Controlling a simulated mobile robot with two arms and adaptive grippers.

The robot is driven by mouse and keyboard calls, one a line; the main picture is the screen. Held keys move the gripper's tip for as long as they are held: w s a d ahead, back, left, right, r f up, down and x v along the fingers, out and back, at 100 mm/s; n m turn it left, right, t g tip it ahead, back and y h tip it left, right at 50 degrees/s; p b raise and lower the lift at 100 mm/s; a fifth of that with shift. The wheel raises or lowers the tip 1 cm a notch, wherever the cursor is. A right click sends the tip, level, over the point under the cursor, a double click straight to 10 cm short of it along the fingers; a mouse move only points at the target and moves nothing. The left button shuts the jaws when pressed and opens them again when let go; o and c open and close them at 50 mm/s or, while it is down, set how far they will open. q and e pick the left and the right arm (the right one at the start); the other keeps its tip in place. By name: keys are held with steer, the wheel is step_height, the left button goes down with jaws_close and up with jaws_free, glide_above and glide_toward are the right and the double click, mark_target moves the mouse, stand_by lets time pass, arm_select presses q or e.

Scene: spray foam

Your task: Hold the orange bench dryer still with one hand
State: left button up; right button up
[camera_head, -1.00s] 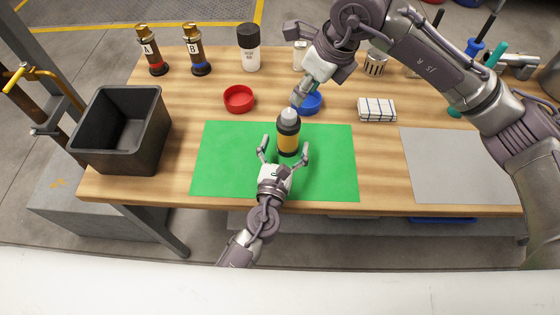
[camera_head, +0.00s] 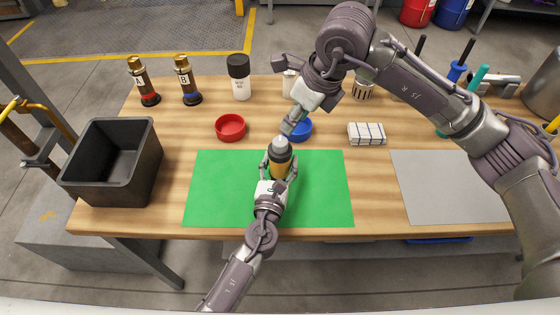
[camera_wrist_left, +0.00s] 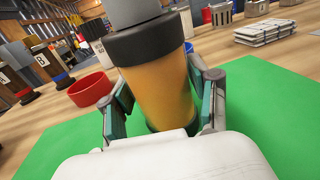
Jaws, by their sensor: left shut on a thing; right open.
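The orange bench dryer (camera_head: 279,168) stands upright on the green mat (camera_head: 322,190), with a black collar and a grey top. My left gripper (camera_head: 278,166) is shut around its orange body from the front. In the left wrist view the dryer's body (camera_wrist_left: 158,85) sits between the two fingers, one on each side. My right gripper (camera_head: 290,127) is open and empty just above and behind the dryer's top, near the blue dish. Its fingers partly overlap each other in the head view.
A red dish (camera_head: 230,127) and a blue dish (camera_head: 303,130) lie behind the mat. Bottles A (camera_head: 146,84) and B (camera_head: 187,84) and a white jar (camera_head: 239,80) stand at the back left. A black bin (camera_head: 112,165) is at left, a folded cloth (camera_head: 367,134) at right.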

steer(key=o, duration=0.3)
steer(key=shift+a, duration=0.1)
steer(key=shift+o, duration=0.6)
steer(key=s+a+g+y, duration=0.2)
steer(key=s+a+y, duration=0.1)
steer(key=s+a, duration=0.1)
steer(key=shift+s+f+m+y, duration=0.3)
steer(key=shift+s+f+m, duration=0.15)
steer(key=shift+s, duration=0.2)
steer(key=s+a+r+m+g+y, duration=0.2)
steer(key=s+a+r+m+y, duration=0.2)
steer(key=s+r+m+y, duration=0.4)
steer(key=w+d+m+t+y, duration=0.2)
steer(key=w+m+t+y, duration=0.2)
steer(key=m, duration=0.6)
steer(key=m+t+h, duration=0.7)
steer(key=m+h, duration=0.2)
steer(key=m, duration=1)
glide_toward(283, 143)
steer(key=x, duration=1.1)
